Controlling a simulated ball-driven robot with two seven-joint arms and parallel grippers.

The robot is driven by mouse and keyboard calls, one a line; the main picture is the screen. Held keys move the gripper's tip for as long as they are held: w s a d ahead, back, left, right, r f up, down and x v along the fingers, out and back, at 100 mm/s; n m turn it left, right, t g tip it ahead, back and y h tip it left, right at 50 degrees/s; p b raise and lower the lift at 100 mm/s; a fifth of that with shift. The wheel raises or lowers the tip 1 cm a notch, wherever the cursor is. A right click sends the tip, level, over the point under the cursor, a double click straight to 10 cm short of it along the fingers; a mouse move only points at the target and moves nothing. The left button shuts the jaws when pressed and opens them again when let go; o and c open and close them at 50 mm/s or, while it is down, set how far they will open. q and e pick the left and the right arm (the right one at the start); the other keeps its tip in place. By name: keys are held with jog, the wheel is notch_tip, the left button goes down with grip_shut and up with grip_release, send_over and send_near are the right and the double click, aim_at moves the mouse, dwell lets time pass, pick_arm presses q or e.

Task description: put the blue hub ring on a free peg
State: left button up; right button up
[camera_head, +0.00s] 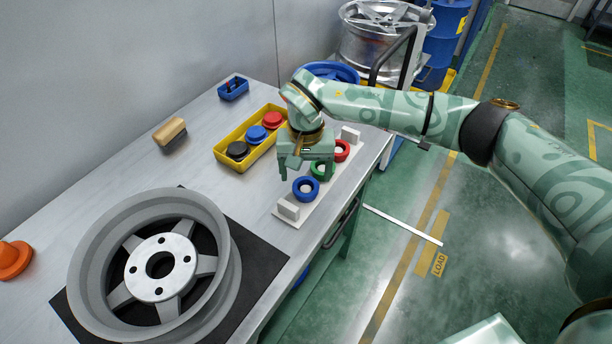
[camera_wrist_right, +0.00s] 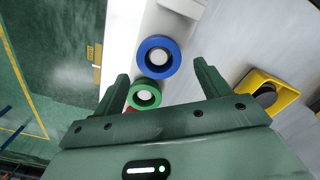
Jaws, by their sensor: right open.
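The blue hub ring (camera_head: 306,198) lies on a white rack (camera_head: 287,219) near the table's right edge. In the right wrist view the blue ring (camera_wrist_right: 143,57) shows a pale round centre. My right gripper (camera_head: 305,174) is open and empty, fingers pointing down above the rack near the blue and green rings. In the wrist view the ring appears between and beyond the fingertips (camera_wrist_right: 161,70). A green ring (camera_head: 318,177) and a red ring (camera_head: 346,152) sit farther along the rack. I cannot make out any bare peg. My left gripper is out of view.
A yellow tray (camera_head: 222,156) holds black, blue and red round pieces. A large grey wheel (camera_head: 105,235) lies on a black mat (camera_head: 262,262).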

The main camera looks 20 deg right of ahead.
notch_tip(320, 180, up, 10)
jog(key=p, duration=0.2)
jog(key=shift+f, duration=0.25)
jog(key=shift+s+f, duration=0.1)
